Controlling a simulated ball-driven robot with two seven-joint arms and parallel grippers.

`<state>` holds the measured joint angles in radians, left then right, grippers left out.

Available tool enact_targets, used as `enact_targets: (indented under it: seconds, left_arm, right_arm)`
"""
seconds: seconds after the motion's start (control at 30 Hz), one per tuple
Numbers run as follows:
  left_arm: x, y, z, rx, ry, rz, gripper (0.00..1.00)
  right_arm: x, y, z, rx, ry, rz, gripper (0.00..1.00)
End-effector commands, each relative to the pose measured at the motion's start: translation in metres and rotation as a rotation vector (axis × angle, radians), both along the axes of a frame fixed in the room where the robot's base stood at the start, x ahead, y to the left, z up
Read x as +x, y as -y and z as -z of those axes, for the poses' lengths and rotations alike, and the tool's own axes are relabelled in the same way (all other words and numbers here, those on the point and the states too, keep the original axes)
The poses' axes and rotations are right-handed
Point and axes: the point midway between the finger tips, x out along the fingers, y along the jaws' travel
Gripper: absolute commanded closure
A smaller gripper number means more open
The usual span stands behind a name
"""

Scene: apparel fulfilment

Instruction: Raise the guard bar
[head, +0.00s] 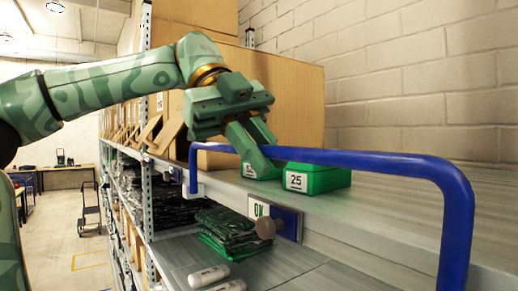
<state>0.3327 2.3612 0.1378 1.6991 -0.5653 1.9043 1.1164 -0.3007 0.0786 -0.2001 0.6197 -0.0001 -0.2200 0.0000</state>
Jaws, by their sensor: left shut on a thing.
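The guard bar (365,160) is a blue tube with bent ends, running along the front of the upper shelf. Its left end comes down to a white bracket on the shelf edge. Its right end bends down toward the bottom right of the head view, where its foot is out of frame. My left gripper (262,151) reaches in from above and is shut on the bar, left of its middle. The fingers hide a short piece of the bar. My right gripper is not in view.
Green boxes, one labelled 25 (318,178), sit on the shelf (390,200) behind the bar. A large cardboard box (290,95) stands behind my gripper. The aisle at left is open.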

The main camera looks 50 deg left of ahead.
Motion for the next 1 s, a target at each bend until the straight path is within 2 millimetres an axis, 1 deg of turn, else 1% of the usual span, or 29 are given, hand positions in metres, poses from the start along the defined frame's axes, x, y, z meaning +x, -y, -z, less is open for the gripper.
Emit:
enact_targets:
  seconds: [0.1, 0.13, 0.2, 0.47, 0.57, 0.67, 0.9, 1.0]
  left_arm:
    - [0.000, 0.000, 0.001, 0.001, 0.000, -0.002, 1.00]
    - [0.000, 0.000, 0.001, 0.001, 0.000, -0.002, 0.80]
    - [0.000, 0.000, 0.001, 0.001, 0.000, -0.002, 0.64]
    - [0.000, 0.000, 0.000, 0.000, 0.001, -0.001, 0.64]
    - [0.000, -0.004, -0.004, 0.000, 0.002, -0.001, 0.64]
    - [-0.001, -0.015, -0.014, -0.001, 0.003, -0.002, 0.64]
    - [-0.005, -0.058, -0.055, 0.001, 0.001, -0.005, 0.64]
    - [-0.007, -0.071, -0.066, 0.002, 0.001, -0.003, 0.64]
  right_arm:
    - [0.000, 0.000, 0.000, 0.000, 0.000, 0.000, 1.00]
    - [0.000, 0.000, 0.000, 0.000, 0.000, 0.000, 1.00]
    - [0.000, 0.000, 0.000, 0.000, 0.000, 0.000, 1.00]
    - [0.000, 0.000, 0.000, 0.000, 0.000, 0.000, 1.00]
    - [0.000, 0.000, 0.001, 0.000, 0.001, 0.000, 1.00]
    - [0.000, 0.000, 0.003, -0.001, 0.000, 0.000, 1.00]
    - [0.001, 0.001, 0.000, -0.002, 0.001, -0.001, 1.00]
    - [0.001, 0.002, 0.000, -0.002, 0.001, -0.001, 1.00]
